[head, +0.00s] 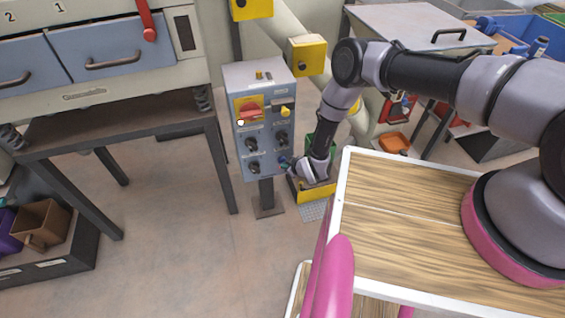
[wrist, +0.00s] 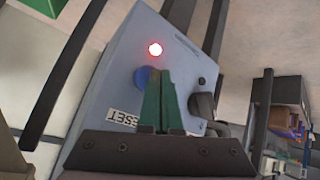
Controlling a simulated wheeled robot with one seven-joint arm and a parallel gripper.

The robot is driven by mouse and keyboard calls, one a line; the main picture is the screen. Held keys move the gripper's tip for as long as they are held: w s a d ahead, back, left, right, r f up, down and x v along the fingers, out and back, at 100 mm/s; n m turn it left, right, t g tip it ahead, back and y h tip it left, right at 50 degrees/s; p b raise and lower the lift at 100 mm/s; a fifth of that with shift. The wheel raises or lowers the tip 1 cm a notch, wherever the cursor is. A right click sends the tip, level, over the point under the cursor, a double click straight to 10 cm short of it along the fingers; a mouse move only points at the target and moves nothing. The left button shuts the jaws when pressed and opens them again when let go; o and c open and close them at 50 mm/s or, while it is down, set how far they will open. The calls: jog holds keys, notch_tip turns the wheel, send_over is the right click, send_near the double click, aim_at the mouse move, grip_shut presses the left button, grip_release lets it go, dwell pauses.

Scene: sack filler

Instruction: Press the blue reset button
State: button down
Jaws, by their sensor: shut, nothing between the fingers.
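The grey control box (head: 262,143) stands on a post in the middle of the head view, with a red switch on a yellow plate and several black knobs. My gripper (wrist: 158,73) is shut and empty. Its green fingertips overlap the button's right edge; I cannot tell whether they touch it. In the head view my gripper (head: 287,163) is at the lower right of the box face, and the button is not clear there.
A red lamp (wrist: 155,49) glows just above the button, and a black knob (wrist: 204,102) is right of the fingers. A machine with blue drawers (head: 126,46) stands on a dark bench at left. A yellow bin (head: 317,190) is behind my wrist. Floor left of the post is clear.

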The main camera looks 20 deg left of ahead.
jog(key=shift+w+a, duration=0.2)
jog(key=shift+w, duration=0.1)
dwell(0.4)
jog(key=shift+s, duration=0.1)
jog(key=shift+s+d, duration=0.4)
jog(key=shift+s, duration=0.2)
jog(key=s+d, duration=0.3)
jog(key=s, duration=0.2)
dwell(0.3)
jog(key=shift+s+d, duration=0.1)
dwell(0.7)
